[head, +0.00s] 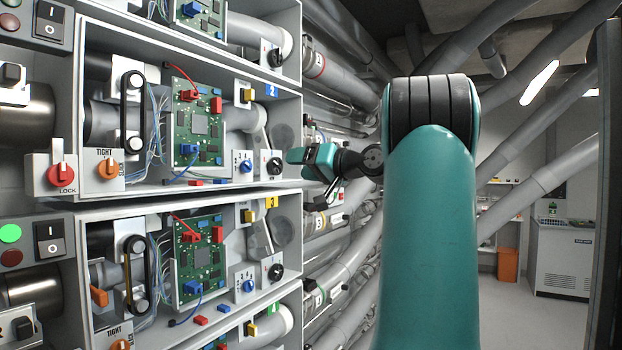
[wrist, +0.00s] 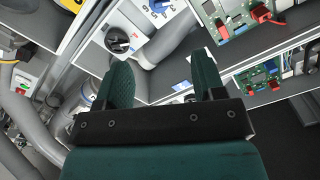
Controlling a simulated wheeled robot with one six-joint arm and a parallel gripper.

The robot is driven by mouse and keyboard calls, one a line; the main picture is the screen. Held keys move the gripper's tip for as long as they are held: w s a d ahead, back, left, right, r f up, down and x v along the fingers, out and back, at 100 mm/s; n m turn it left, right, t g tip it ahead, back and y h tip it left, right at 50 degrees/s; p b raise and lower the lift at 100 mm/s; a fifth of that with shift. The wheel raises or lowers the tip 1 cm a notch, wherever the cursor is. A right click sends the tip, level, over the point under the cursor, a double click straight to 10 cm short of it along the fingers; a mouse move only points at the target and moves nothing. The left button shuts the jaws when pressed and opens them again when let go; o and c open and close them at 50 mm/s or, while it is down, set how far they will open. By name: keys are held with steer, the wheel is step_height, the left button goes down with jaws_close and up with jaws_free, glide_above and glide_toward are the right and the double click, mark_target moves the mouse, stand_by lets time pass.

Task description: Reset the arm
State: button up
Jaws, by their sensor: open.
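My teal arm rises at the centre right of the head view. Its wrist and my gripper (head: 305,156) reach left from the black elbow joint, toward the right edge of the open blower bays. In the wrist view the two green fingers of my gripper (wrist: 164,85) stand apart with nothing between them. A black rotary knob (wrist: 118,40) on a white panel lies beyond the left finger. The fingers do not visibly grip anything in either view.
Open bays on the left hold green circuit boards (head: 198,128), a red LOCK knob (head: 60,176) and orange TIGHT knobs (head: 107,169). Thick grey pipes (head: 540,185) run behind and right of my arm. Free floor (head: 560,308) shows at right, near an orange bin (head: 508,265).

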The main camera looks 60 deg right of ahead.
steer(key=shift+s, duration=1.1)
steer(key=w+a+f+n+g+y, duration=0.1)
steer(key=w+a+f+g+y, duration=0.15)
steer(key=a, duration=0.35)
steer(key=w+a+f+n+g+y+b, duration=0.1)
steer(key=w+a+f, duration=0.25)
steer(key=a, duration=0.25)
steer(key=w+a+f+n+g+y, duration=0.1)
steer(key=w+a+f, duration=0.25)
steer(key=a, duration=0.25)
steer(key=s+a+f+n+g+y, duration=0.1)
steer(key=s+a+f+n+g, duration=0.2)
steer(key=a, duration=0.6)
steer(key=a+f+n+g+y, duration=0.1)
steer(key=a+f+g, duration=0.2)
steer(key=a+f, duration=0.35)
steer(key=s+a+f+n+g, duration=0.2)
steer(key=s+a+f, duration=0.1)
steer(key=s, duration=0.3)
steer(key=s+a+f+n+g+h, duration=0.1)
steer(key=s+a+f+n+g, duration=0.1)
steer(key=s+a, duration=0.4)
steer(key=s+a+f+n+g+h+b, duration=0.1)
steer(key=s+a+f+n+g, duration=0.1)
steer(key=s+f, duration=0.4)
steer(key=shift+s+a+g, duration=0.75)
steer(key=shift+s+a, duration=0.25)
steer(key=shift+a, duration=0.15)
